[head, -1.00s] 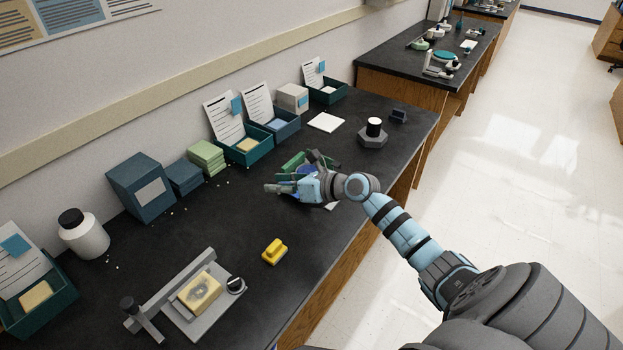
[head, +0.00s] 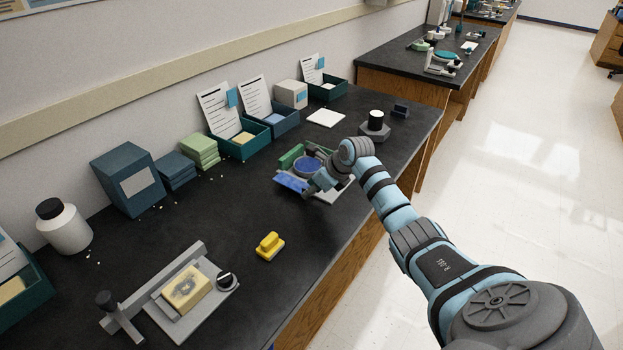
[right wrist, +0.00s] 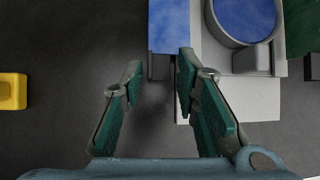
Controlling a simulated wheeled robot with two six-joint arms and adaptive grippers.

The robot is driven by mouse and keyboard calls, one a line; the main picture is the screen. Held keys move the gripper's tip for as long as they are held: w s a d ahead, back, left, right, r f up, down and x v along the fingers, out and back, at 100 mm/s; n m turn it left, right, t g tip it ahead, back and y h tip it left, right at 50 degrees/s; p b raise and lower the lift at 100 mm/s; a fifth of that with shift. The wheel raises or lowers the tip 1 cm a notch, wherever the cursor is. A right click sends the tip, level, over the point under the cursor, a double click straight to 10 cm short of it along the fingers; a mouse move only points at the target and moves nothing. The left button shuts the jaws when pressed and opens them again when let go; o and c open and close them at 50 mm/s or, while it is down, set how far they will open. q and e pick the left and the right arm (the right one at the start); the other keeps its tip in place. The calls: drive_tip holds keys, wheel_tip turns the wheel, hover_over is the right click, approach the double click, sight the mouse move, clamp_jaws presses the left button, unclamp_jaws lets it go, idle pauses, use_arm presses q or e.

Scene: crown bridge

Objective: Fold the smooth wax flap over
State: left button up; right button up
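A fixture (head: 341,188) on the dark bench carries a round blue wax piece (head: 308,166) and a flat blue flap (head: 291,182) at its left side. In the right wrist view, the smooth blue flap (right wrist: 168,25) lies beside the blue disc (right wrist: 245,14), which sits in a grey holder (right wrist: 210,50). My right gripper (head: 314,188) points down at the fixture's near side. The right finger overlaps the flap's lower corner; contact cannot be told. My left gripper is not in view.
A green block (head: 290,157) stands behind the fixture. A yellow block (head: 269,246) lies on the bench nearer me, and a vise-like stand (head: 215,300) is at front left. A grey hexagonal base (head: 374,134) is behind right. Trays and boxes line the wall.

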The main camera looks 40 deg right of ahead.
drive_tip(key=shift+r, duration=0.15)
drive_tip(key=shift+f+b, duration=0.75)
drive_tip(key=shift+f, duration=0.4)
idle(1.0)
drive_tip(key=shift+r, duration=0.1)
idle(0.4)
drive_tip(key=c, duration=0.6)
drive_tip(key=shift+o, duration=0.2)
drive_tip(key=shift+d+y+b, duration=0.1)
drive_tip(key=shift+y+b, duration=0.6)
drive_tip(key=shift+y, duration=0.1)
drive_tip(key=shift+r+m+g, duration=0.25)
drive_tip(key=shift+m+g, duration=0.05)
